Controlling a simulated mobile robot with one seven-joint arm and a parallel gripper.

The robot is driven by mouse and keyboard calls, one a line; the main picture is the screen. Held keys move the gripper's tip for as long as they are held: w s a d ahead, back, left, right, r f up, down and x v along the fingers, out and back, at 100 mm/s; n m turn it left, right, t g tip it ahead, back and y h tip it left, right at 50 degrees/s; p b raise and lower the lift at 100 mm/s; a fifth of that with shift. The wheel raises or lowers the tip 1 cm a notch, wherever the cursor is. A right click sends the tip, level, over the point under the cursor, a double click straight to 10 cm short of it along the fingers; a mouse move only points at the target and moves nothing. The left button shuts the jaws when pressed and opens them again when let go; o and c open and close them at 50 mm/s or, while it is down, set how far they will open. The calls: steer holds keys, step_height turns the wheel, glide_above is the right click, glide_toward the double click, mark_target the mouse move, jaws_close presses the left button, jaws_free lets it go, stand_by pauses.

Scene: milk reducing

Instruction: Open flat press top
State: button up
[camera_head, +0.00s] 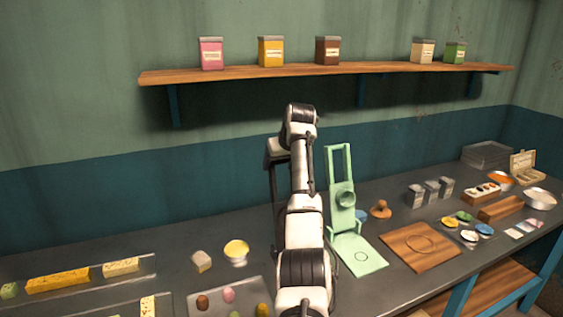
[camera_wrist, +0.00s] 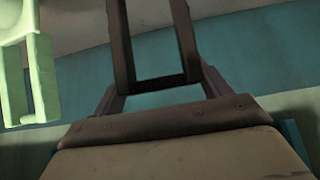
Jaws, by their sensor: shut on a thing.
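The flat press top appears as a dark upright frame (camera_head: 274,205) just left of my arm in the head view. Its base is hidden behind my arm. My gripper (camera_head: 277,150) is at the upper end of this frame, partly hidden by my arm. In the wrist view a dark bar frame (camera_wrist: 155,84) with two uprights and a crossbar fills the middle, right in front of my gripper. My gripper is shut on this frame; the exact contact is hard to see.
A pale green press (camera_head: 343,215) with a raised frame stands close to the right; it also shows in the wrist view (camera_wrist: 40,75). A wooden board (camera_head: 420,246), a yellow-filled bowl (camera_head: 236,251) and a tray of coloured pieces (camera_head: 215,303) lie nearby. A shelf (camera_head: 330,71) hangs above.

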steer(key=o, duration=1.1)
steer(key=shift+o, duration=0.2)
steer(key=b+v, duration=0.4)
steer(key=v, duration=0.9)
steer(key=shift+s+r, duration=0.25)
steer(key=shift+s, duration=0.1)
steer(key=shift+d, duration=0.1)
